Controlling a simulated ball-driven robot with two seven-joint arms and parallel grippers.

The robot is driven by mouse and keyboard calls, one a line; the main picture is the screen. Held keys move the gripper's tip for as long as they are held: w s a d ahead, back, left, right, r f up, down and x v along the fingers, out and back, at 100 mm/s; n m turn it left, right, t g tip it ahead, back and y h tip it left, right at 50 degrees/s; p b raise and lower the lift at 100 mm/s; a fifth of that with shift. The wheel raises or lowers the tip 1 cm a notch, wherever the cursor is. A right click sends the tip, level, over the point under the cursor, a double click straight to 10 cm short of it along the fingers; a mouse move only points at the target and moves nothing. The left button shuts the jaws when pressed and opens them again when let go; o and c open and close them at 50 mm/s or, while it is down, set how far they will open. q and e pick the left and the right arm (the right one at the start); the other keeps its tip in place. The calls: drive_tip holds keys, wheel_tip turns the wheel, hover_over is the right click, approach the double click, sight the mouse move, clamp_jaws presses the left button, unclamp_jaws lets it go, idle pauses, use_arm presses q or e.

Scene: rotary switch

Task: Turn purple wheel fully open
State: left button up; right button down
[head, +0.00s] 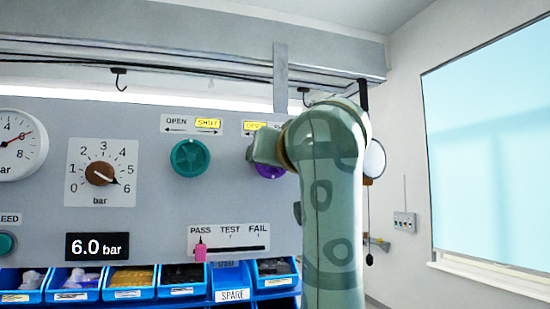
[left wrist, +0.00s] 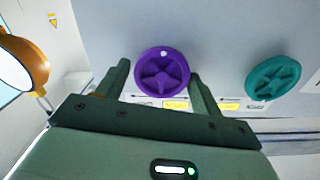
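The purple wheel (head: 270,172) is on the grey wall panel, mostly hidden behind my arm in the head view. The left wrist view shows its whole face (left wrist: 162,75), with a pale dot near its upper rim. A yellow label (head: 254,128) sits above it; the plate's right part is hidden by my arm. My left gripper (head: 262,152) is at the wheel. In the left wrist view its fingers (left wrist: 160,70) are apart, one on each side of the wheel; I cannot tell whether they touch it. My right gripper is in neither view.
A teal wheel (head: 190,157) with an OPEN/SHUT plate is left of the purple one. A brown knob (head: 99,173), a 6.0 bar display (head: 97,246) and a pink PASS/TEST/FAIL slider (head: 201,254) are on the panel. Blue bins (head: 228,281) stand below. Hooks hang above.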

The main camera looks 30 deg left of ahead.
use_arm(q)
drive_tip(key=shift+o, duration=0.6)
drive_tip(key=shift+d, duration=0.1)
drive_tip(key=b+v, duration=0.3)
drive_tip(key=v, duration=1.3)
drive_tip(key=shift+d, duration=0.1)
